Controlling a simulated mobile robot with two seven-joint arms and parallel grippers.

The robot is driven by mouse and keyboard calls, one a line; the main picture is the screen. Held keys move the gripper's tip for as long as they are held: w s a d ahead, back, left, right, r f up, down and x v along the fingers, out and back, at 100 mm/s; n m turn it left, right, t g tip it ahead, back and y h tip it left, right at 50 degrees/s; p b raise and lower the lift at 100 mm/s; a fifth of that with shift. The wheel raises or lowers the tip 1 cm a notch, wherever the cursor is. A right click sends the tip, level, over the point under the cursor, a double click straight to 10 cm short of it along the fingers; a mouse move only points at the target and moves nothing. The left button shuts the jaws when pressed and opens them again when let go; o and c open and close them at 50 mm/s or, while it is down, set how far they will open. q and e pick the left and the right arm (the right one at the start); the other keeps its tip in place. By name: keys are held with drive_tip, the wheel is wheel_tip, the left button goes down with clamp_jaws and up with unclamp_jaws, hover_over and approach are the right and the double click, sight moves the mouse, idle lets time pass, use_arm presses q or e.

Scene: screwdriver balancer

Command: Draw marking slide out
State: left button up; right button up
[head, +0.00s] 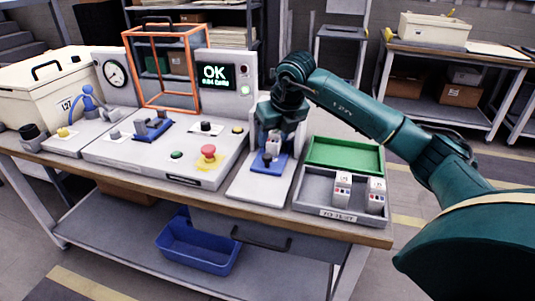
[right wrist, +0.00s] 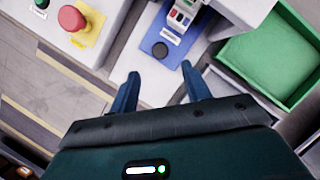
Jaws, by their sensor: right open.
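The blue marking slide (head: 268,163) sits at the front of the grey marking station (head: 248,188), and its black knob (right wrist: 160,49) points toward the bench's front edge side. A small white block with coloured buttons (right wrist: 184,13) stands on the slide behind the knob. My right gripper (right wrist: 160,72) is open and empty, its two blue fingers pointing toward the knob, which shows just beyond the gap between the fingertips. It appears apart from the knob. In the head view the right gripper (head: 279,119) hangs over the station and hides part of it. My left gripper is not in view.
Right of the station is a grey tray (head: 302,200) holding two similar blocks, with a green bin (head: 345,154) behind it.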

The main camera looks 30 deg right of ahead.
sight(267, 156)
drive_tip(key=x, duration=0.8)
clamp_jaws()
idle(0.4)
